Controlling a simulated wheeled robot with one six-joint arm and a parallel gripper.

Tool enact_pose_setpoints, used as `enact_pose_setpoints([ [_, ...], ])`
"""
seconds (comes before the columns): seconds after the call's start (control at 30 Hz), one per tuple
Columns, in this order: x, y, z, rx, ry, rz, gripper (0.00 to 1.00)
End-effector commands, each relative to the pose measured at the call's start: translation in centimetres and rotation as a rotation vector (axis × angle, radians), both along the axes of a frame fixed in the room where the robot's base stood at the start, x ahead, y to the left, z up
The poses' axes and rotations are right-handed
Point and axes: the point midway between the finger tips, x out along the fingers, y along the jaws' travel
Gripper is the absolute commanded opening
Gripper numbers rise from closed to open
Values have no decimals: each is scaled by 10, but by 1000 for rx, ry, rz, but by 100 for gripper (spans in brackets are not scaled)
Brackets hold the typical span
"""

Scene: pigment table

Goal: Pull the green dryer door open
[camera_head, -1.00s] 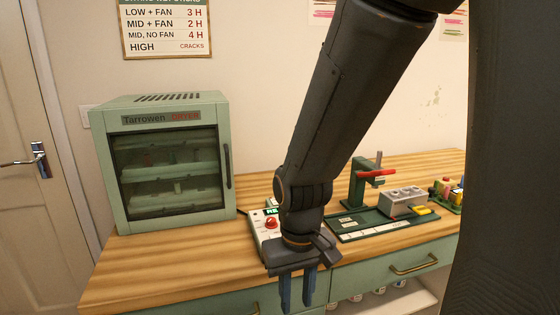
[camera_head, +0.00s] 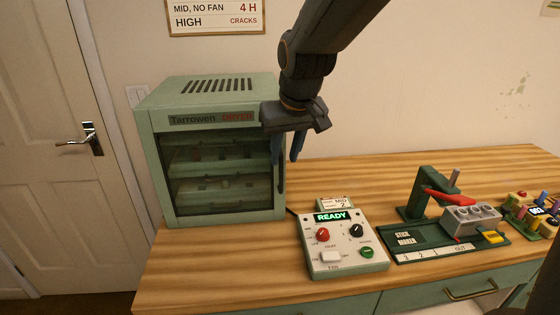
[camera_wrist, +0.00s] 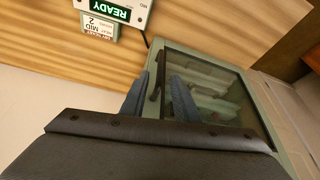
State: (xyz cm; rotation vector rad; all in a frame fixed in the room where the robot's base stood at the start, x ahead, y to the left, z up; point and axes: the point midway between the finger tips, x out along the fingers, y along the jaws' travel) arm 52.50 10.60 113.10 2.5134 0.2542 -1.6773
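The green dryer (camera_head: 210,95) stands at the left on the wooden bench, with its glass-fronted door (camera_head: 222,172) shut. Shelves show through the glass. The dark upright door handle (camera_head: 282,180) is at the door's right edge. My gripper (camera_head: 285,161) points down in front of the handle's upper part, its two blue fingers apart. In the wrist view the handle (camera_wrist: 156,78) appears in the gap between the fingers of my gripper (camera_wrist: 158,88). I cannot tell whether they touch it. The finger and palm hide part of the handle.
A control box (camera_head: 345,243) with a "READY" display sits right of the dryer. A green stick-maker press (camera_head: 428,215) and small coloured items (camera_head: 535,210) stand farther right on the bench (camera_head: 215,265). The bench front before the dryer is clear.

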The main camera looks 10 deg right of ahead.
Motion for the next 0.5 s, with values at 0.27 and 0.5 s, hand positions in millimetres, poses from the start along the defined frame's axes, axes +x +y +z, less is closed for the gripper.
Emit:
enact_pose_setpoints([
  [0.27,11,2,-32,-1,6,0,28],
  [0.5,22,5,-59,-1,4,0,28],
])
